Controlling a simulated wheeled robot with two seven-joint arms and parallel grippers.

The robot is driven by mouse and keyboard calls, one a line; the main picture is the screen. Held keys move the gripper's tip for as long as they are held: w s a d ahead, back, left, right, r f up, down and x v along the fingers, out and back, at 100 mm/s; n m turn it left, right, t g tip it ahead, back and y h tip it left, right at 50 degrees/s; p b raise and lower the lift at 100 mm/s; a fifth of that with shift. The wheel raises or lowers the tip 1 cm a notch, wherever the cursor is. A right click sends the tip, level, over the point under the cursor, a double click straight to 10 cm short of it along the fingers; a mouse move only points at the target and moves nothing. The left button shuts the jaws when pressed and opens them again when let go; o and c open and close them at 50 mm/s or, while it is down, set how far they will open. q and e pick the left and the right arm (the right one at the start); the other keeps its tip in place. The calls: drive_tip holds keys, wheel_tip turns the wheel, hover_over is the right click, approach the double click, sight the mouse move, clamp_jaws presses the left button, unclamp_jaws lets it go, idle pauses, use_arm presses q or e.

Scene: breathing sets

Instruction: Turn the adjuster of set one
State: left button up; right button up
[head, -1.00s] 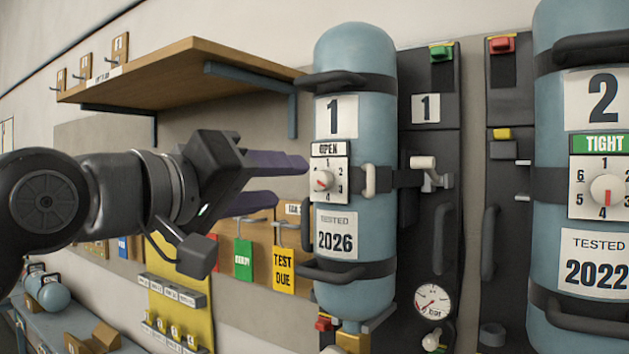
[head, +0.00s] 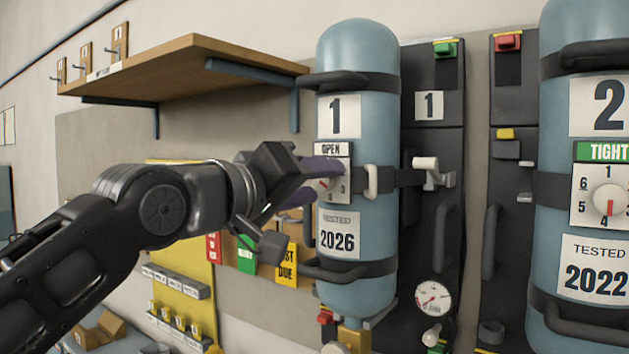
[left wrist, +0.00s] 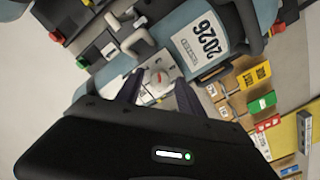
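Set one is a blue cylinder (head: 357,105) with a "1" label, an OPEN sign and a "TESTED 2026" label (head: 338,235). Its adjuster (head: 325,183), a pale knob with a red pointer on a numbered plate, is partly hidden by my gripper in the head view. It also shows in the left wrist view (left wrist: 157,78). My left gripper (head: 322,181) is at the plate with its purple fingers apart. In the left wrist view the fingers (left wrist: 158,86) point at the knob from either side; I cannot tell whether they touch it. My right gripper is not in view.
Set two (head: 575,130), with a TIGHT sign and its own dial (head: 607,200), stands at the right. A wooden shelf (head: 190,65) is above my left arm. Hanging tags (head: 247,254) and a gauge (head: 433,298) are lower down.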

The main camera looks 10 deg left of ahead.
use_arm(q)
clamp_jaws()
drive_tip(key=shift+m, duration=0.4)
idle(0.4)
drive_tip(key=m+b, duration=0.1)
drive_tip(key=m, duration=0.3)
drive_tip(key=shift+b, duration=0.3)
drive_tip(key=m, duration=0.4)
drive_tip(key=shift+b, duration=0.35)
drive_tip(key=shift+m, duration=1.5)
drive_tip(key=shift+o, duration=0.7)
unclamp_jaws()
